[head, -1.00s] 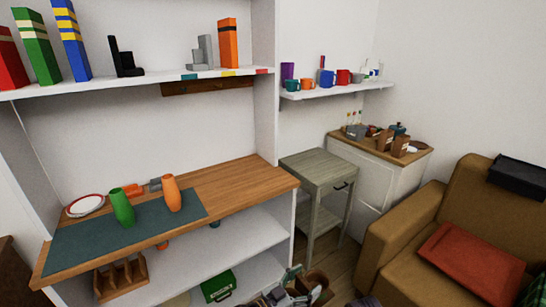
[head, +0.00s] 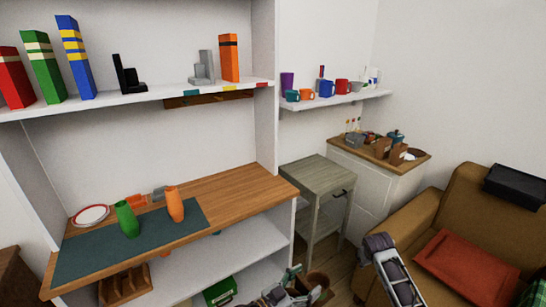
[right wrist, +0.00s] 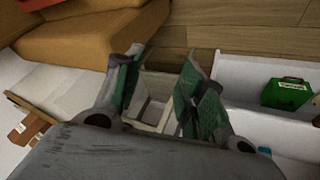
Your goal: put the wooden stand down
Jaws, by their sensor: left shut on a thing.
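The wooden stand (head: 319,281) is a brown piece at the bottom edge of the head view, beside my left gripper (head: 291,280). My left gripper is shut on it; the grip itself is partly hidden and the stand's lower part is cut off by the frame. It is held in front of the white shelf unit, left of the sofa. My right gripper (right wrist: 162,75) is open and empty in the right wrist view, its green-padded fingers apart, facing the side table. Part of my right arm (head: 393,272) shows in the head view, in front of the sofa.
A wooden worktop (head: 237,186) carries a dark mat (head: 85,256), green and orange vases and a plate; its right end is clear. A grey side table (head: 318,174) with a bare top stands beside it. A brown sofa (head: 450,200) is at right. A green box (right wrist: 287,93) sits on the low shelf.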

